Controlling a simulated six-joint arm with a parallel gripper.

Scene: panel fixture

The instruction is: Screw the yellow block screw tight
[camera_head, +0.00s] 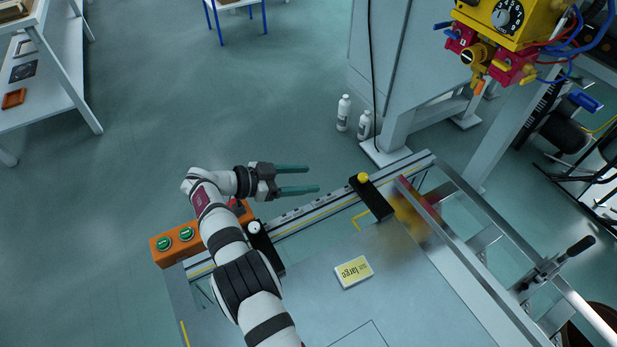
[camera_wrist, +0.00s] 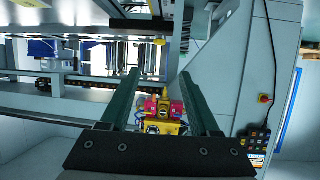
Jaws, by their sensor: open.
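The yellow block screw (camera_head: 363,178) is a round yellow knob on the far end of a black block (camera_head: 372,198), at the fixture's far edge in the head view. My gripper (camera_head: 312,178) has two green fingers, apart and empty. Its tips point right, toward the yellow screw, with a clear gap in the head view. I cannot tell how tight the screw is.
A second black block with a white knob (camera_head: 254,227) is beside my arm. An orange box with green buttons (camera_head: 175,241) is at left. A label plate reading "large" (camera_head: 353,272) lies on the panel. A metal frame (camera_head: 470,250) stands at right. White bottles (camera_head: 344,113) stand beyond.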

